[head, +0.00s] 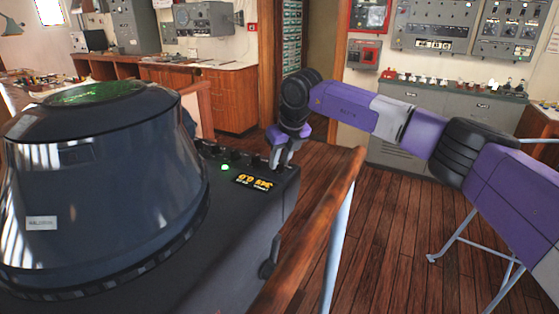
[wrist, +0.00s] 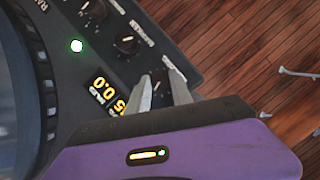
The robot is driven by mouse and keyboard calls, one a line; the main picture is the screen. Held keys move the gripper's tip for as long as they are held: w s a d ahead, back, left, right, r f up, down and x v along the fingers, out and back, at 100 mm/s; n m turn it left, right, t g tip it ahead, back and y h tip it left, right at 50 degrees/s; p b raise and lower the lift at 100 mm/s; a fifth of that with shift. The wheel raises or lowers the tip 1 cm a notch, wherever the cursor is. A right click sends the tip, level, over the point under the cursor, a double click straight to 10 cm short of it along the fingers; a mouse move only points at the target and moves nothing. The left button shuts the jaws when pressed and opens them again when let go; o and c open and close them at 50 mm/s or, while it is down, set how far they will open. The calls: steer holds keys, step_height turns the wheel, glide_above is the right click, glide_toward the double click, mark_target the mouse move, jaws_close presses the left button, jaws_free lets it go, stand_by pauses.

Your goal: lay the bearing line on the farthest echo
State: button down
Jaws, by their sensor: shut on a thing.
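The radar console has a dark cone-shaped hood (head: 95,180) with a green screen (head: 95,93) on top, seen at a low slant; I cannot make out separate echoes or a bearing line. Beside it, the panel carries a row of black knobs, a lit green lamp (head: 225,167) and a yellow digital display (head: 252,183). In the wrist view the display (wrist: 105,95) shows 0.0, its other figures partly hidden by a finger. My gripper (head: 280,158) reaches down to the panel's far end. Its fingers (wrist: 162,84) are shut on the end knob (wrist: 160,76).
A wooden handrail (head: 325,215) on a pale post stands close beside the console, in front of my gripper. Grey cabinets (head: 450,130) with small items on top stand at the back right.

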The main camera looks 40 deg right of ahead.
mark_target(287, 176)
steer(key=shift+n, duration=0.6)
steer(key=c, duration=1.2)
jaws_free()
steer(key=shift+o, duration=0.2)
steer(key=v, duration=0.8)
steer(key=shift+d+b, duration=0.2)
steer(key=shift+b, duration=0.2)
steer(key=shift+f, duration=0.1)
